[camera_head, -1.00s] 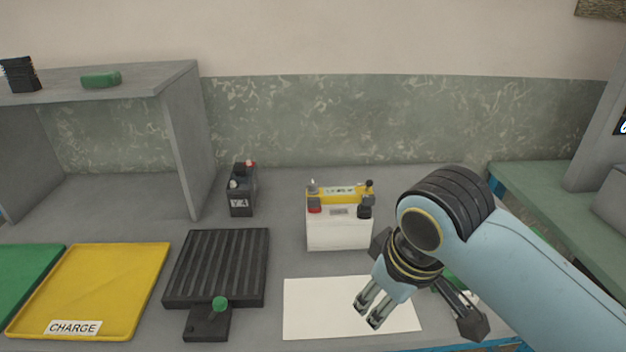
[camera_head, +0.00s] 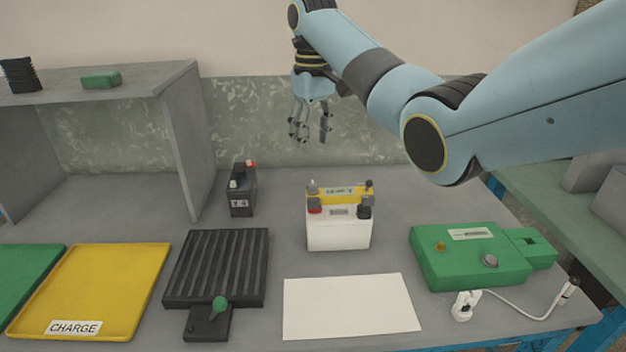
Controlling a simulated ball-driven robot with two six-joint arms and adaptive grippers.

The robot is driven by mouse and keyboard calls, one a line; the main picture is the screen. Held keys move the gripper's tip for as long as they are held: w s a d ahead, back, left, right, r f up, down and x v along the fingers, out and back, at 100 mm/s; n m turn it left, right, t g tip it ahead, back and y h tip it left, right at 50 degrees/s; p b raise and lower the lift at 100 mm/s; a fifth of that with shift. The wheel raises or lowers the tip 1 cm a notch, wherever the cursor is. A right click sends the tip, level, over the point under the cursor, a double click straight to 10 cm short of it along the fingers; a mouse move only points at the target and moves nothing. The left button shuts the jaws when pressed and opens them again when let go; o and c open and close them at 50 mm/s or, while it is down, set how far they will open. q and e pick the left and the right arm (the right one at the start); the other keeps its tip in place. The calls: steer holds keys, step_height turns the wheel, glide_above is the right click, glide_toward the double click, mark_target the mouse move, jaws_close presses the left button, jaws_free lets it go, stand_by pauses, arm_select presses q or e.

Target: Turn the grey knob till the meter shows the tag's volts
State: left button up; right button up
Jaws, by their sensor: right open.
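A green box (camera_head: 450,268) lies at the right of the table with a round grey knob (camera_head: 490,261) on its top, a small orange lamp or button and a pale label (camera_head: 471,233). I cannot read the label. No meter reading or volts tag can be made out with certainty. A white battery (camera_head: 339,232) with a yellow top strip stands mid-table, red and black clamps at its terminals. My right gripper (camera_head: 311,138) is open and empty, high above the back of the table, well away from the knob. My left gripper is not in view.
A white sheet (camera_head: 350,306) lies in front of the battery. A small dark battery (camera_head: 241,190) stands behind left. A ribbed black plate (camera_head: 216,265), a yellow CHARGE tray (camera_head: 110,285) and a grey shelf (camera_head: 185,140) are at left. A white plug (camera_head: 465,305) with cable lies front right.

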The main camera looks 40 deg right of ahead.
mark_target(313, 184)
step_height(313, 184, down, 11)
steer(key=shift+r, duration=0.2)
stand_by(0.3)
jaws_close()
